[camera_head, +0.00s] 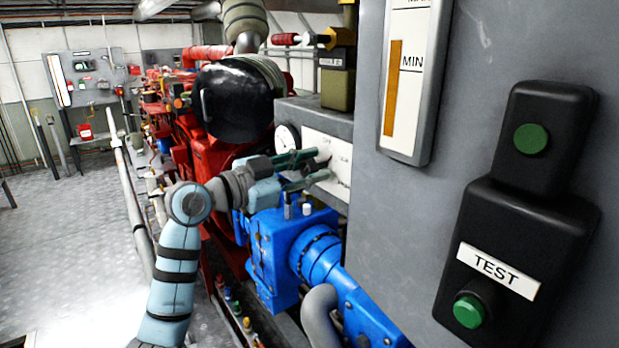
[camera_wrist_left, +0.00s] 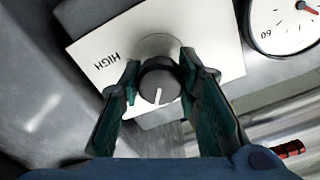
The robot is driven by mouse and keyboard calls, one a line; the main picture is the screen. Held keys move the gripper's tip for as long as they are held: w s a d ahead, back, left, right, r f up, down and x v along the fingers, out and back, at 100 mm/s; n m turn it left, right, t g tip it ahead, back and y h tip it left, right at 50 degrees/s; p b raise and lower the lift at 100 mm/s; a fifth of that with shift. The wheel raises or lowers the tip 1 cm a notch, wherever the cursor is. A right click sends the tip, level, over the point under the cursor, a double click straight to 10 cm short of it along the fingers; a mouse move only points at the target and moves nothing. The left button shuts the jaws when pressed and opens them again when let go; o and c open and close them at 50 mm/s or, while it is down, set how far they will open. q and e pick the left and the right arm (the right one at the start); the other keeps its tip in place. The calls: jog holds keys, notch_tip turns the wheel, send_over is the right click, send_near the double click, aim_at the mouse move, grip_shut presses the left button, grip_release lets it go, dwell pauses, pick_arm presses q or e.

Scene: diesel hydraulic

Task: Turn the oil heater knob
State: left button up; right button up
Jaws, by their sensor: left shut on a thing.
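The oil heater knob (camera_wrist_left: 159,82) is a round dark knob with a white pointer line, on a white label plate (camera_wrist_left: 215,60) marked HIGH in the left wrist view. The plate also shows in the head view (camera_head: 338,179), on the side of a grey box. My left gripper (camera_wrist_left: 160,88) has its two green fingers on either side of the knob, shut on it. In the head view my left gripper (camera_head: 318,166) reaches the plate, and the knob is too small to make out clearly. My right gripper is in neither view.
A round gauge (camera_wrist_left: 283,24) sits beside the plate. Blue machinery (camera_head: 285,245) lies below my left gripper, and a red engine (camera_head: 205,150) stands behind. A grey cabinet with a TEST box (camera_head: 515,255) fills the right side. Open floor (camera_head: 75,235) lies at left.

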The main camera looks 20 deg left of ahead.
pick_arm(q)
jog(key=shift+m+b, duration=1)
jog(key=shift+m, duration=1.2)
jog(key=o, duration=1.2)
jog(key=shift+s, duration=0.1)
jog(key=shift+s+a, duration=0.15)
jog(key=shift+a, duration=0.05)
jog(key=v, duration=1.1)
jog(key=shift+s+a, duration=0.1)
jog(key=shift+s, duration=0.15)
